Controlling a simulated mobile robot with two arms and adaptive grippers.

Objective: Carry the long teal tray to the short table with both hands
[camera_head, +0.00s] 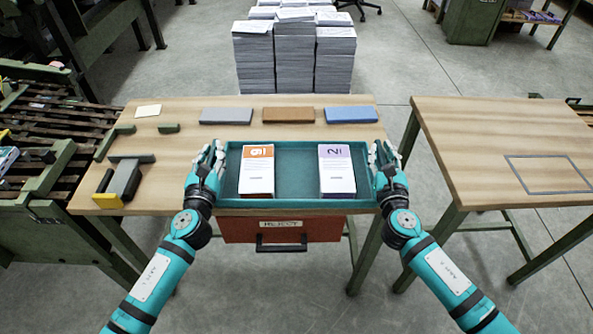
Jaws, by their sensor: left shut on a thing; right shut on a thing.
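The long teal tray (297,160) is at the front part of the long wooden table (190,130), just above or on its top; I cannot tell which. An orange-and-white booklet stack (257,175) lies in its left part and a purple-and-white stack (337,172) in its right part. My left gripper (212,160) is shut on the tray's left end. My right gripper (381,160) is shut on the tray's right end. The short table (480,120) stands to the right, with a grey rectangle outline (548,174) on its top.
Grey, brown and blue blocks (288,115) lie behind the tray. A stapler-like tool (125,180) is at the table's left. A gap separates the two tables. Paper stacks (294,55) stand on the floor behind.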

